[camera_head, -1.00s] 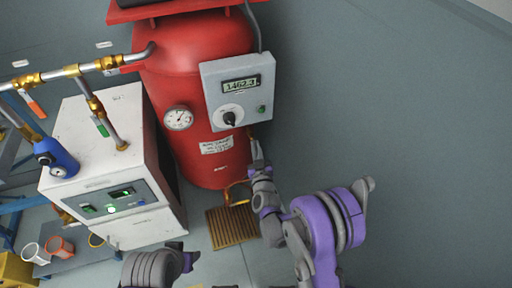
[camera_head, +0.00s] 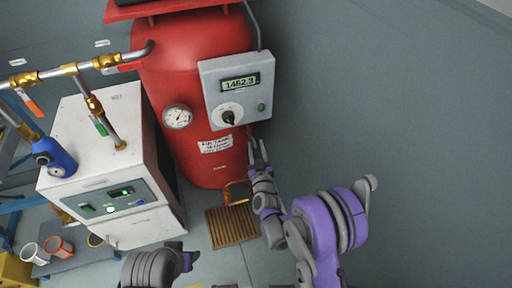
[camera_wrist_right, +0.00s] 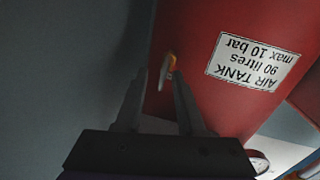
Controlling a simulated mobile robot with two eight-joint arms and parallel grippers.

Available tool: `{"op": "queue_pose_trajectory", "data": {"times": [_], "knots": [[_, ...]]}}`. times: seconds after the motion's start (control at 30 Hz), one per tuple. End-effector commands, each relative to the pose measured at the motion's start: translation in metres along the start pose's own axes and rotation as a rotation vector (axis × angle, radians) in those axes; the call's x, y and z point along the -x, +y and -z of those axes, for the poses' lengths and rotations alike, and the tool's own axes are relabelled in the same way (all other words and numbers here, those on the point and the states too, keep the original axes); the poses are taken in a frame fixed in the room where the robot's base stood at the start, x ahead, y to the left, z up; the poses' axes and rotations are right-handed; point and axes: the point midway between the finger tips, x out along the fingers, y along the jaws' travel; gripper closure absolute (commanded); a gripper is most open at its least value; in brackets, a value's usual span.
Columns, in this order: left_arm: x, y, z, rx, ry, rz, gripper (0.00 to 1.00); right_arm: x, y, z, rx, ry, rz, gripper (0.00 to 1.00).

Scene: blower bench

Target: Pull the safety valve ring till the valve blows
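The red air tank (camera_head: 200,70) stands at the back with a grey control box on its front. In the right wrist view, a small brass-orange fitting (camera_wrist_right: 171,64), seemingly the safety valve, sticks out at the tank's edge; its ring cannot be made out. My right gripper (camera_head: 257,146) is at the tank's lower right, below the control box. In the right wrist view its two fingers (camera_wrist_right: 160,76) are spread apart with nothing between them, and the fitting shows beyond their tips. My left gripper cannot be seen; only part of my left arm shows at the bottom.
The control box (camera_head: 225,92) has a display and a knob. A dial gauge (camera_head: 177,118) is on the tank. A white machine (camera_head: 105,150) and brass pipework (camera_head: 70,69) stand left. A wooden slatted mat (camera_head: 232,227) lies below. The floor at right looks clear.

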Motion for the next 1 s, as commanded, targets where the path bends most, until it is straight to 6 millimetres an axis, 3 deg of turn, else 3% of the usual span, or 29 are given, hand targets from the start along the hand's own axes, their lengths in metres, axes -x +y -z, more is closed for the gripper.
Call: {"op": "queue_pose_trajectory", "data": {"times": [0.27, 0.7, 1.0], "knots": [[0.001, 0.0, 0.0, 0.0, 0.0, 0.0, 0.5, 0.005, -0.001, 0.0, -0.001, -0.001, 0.001, 0.62], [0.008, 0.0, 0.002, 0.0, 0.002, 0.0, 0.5, 0.085, 0.0, 0.001, -0.001, 0.0, 0.001, 0.62], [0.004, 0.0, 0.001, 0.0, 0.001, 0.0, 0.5, 0.108, 0.0, 0.0, 0.0, 0.0, 0.001, 0.62]]}}
